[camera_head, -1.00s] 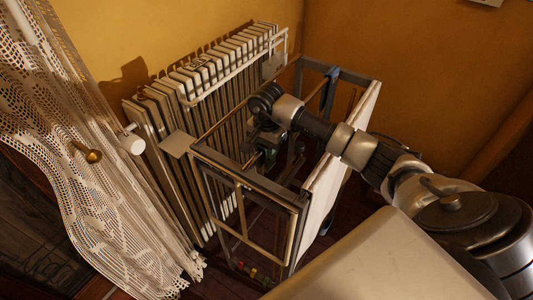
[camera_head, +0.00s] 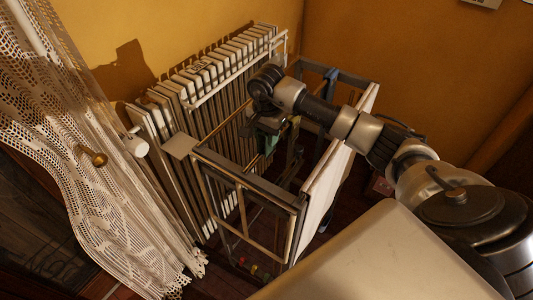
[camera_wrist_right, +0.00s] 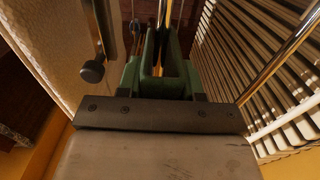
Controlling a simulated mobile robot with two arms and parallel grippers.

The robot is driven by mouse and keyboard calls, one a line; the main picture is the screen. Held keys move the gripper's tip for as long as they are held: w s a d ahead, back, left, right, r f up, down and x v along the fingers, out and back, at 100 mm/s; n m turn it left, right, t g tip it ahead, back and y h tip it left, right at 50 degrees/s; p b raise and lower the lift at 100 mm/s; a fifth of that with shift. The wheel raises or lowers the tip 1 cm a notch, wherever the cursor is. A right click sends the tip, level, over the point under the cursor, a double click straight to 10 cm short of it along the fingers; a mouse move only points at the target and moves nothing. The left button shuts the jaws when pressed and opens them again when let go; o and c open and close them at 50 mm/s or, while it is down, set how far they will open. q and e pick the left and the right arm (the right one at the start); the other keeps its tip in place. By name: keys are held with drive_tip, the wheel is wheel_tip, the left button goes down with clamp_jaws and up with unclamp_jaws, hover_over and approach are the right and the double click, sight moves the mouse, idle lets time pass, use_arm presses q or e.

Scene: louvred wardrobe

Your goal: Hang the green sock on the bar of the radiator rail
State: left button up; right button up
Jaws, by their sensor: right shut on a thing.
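My right gripper (camera_head: 262,128) points down over a dark-framed rack in front of the radiator and is shut on the green sock (camera_head: 270,144). A small part of the sock shows below the jaws; the rest is hidden by the gripper and rack. The right wrist view shows the green jaw area (camera_wrist_right: 160,75) close up, where sock and fingers are hard to tell apart. A white rail (camera_head: 240,70) runs along the radiator (camera_head: 210,70), behind and apart from the gripper. A brass bar (camera_head: 222,126) of the rack lies just left of the gripper. My left gripper is not in view.
The rack (camera_head: 250,182) has a pale side panel (camera_head: 335,180) near my right arm. A blue cloth (camera_head: 331,74) hangs at its far end. A lace curtain (camera_head: 90,150) fills the left. Small coloured items lie on the floor below the rack.

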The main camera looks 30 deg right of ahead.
drive_tip(key=shift+r+p, duration=1.4)
drive_tip(key=shift+r, duration=1.7)
